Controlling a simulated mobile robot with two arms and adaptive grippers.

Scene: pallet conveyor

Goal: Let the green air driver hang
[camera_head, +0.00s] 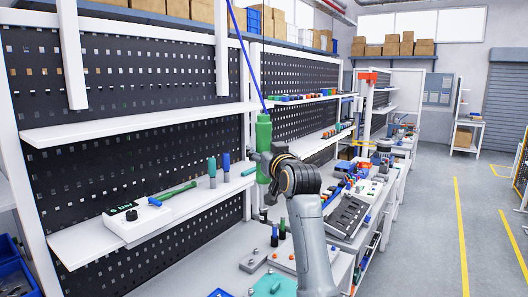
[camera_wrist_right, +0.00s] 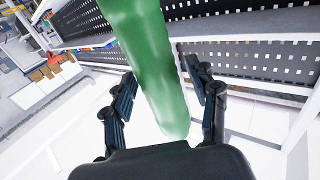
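The green air driver (camera_head: 263,135) is upright at the end of a blue cable (camera_head: 247,50). The cable slants from the driver toward the upper left. My right gripper (camera_head: 264,160) is at the driver's lower half, one finger on each side. In the right wrist view the driver (camera_wrist_right: 150,60) runs down between the two fingers, and its lower end is near the palm. My left gripper is not in view.
A shelf (camera_head: 90,243) at left holds a white box (camera_head: 137,218), a green tool (camera_head: 172,195) and two upright handles. A workbench below holds a teal plate (camera_head: 272,284) and small parts. The aisle floor (camera_head: 415,240) at right is clear.

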